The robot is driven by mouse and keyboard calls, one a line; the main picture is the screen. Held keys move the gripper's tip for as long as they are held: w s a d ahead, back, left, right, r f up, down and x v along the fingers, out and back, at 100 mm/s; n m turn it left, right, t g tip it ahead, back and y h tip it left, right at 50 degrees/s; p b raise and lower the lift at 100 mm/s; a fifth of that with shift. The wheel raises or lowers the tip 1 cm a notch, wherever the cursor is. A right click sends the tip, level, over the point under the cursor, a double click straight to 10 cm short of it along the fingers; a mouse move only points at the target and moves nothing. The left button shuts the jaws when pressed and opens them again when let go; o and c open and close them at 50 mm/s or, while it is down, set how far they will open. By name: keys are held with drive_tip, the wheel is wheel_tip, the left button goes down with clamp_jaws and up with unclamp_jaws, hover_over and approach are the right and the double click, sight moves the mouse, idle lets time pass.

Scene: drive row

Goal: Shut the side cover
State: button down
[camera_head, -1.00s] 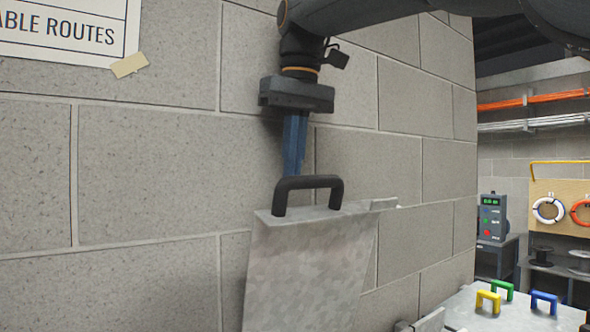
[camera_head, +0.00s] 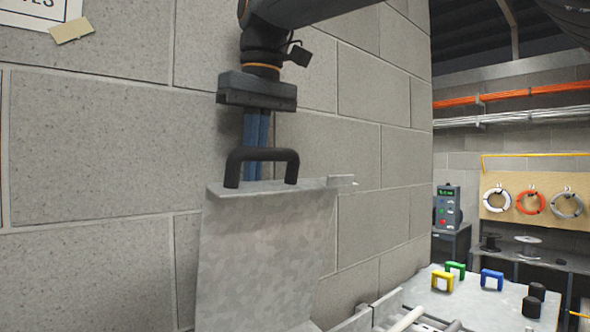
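The side cover (camera_head: 265,255) is a grey metal panel with a bent top edge, standing upright and slightly tilted in front of the block wall. A black U-shaped handle (camera_head: 262,156) rises from its top edge. My gripper (camera_head: 257,172) points down from above, its two blue fingers close together. The fingers pass behind the handle's bar, and parts of them show below it between the handle's legs. I cannot tell whether they touch the bar or the cover. The cover's lower end is out of view.
A small metal tab (camera_head: 341,180) sticks out at the cover's top right. A tray (camera_head: 415,309) and a grey bench (camera_head: 480,298) with yellow, green and blue handles lie at the lower right. A control box (camera_head: 447,207) and cable coils (camera_head: 530,201) stand farther back.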

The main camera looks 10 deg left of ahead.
sight(293, 167)
drive_tip(key=shift+s+d+b, duration=0.6)
drive_tip(key=shift+s+d, duration=0.5)
drive_tip(key=shift+d, duration=0.25)
drive_tip(key=shift+s+d+b, duration=0.55)
drive_tip(key=shift+s+d, duration=0.55)
drive_tip(key=shift+d, duration=0.3)
drive_tip(key=shift+s+d+b, duration=0.6)
drive_tip(key=shift+s+d, duration=0.5)
drive_tip(key=shift+d, duration=0.25)
wheel_tip(293, 167, up, 8)
drive_tip(key=p, duration=0.9)
drive_tip(key=shift+r, duration=0.1)
drive_tip(key=shift+d, duration=0.1)
